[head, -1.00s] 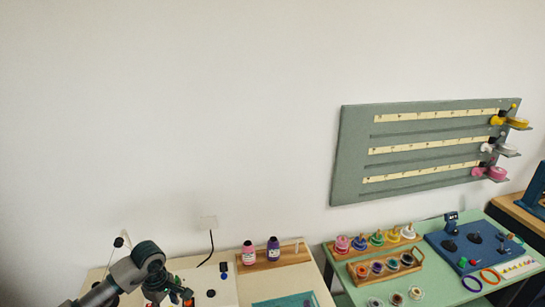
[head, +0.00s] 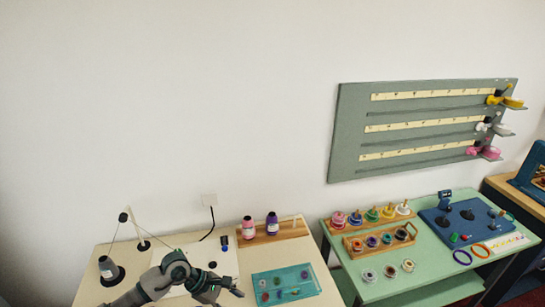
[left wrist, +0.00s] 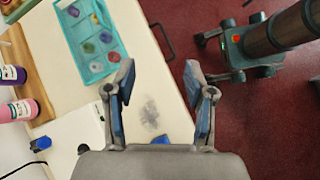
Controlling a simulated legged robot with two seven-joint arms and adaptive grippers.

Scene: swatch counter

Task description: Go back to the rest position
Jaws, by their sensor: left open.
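My left gripper (head: 232,288) is over the cream table (head: 90,290) in the head view, just left of the teal tray (head: 286,284). In the left wrist view its two blue-padded fingers (left wrist: 160,82) stand wide apart. My right gripper is in neither view.
Pink (head: 249,228) and purple (head: 271,224) bottles stand on a wooden rack behind the tray. A lamp-like stand (head: 109,269) is at the left. A green table (head: 400,284) with spools is to the right, under a wall board (head: 425,125).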

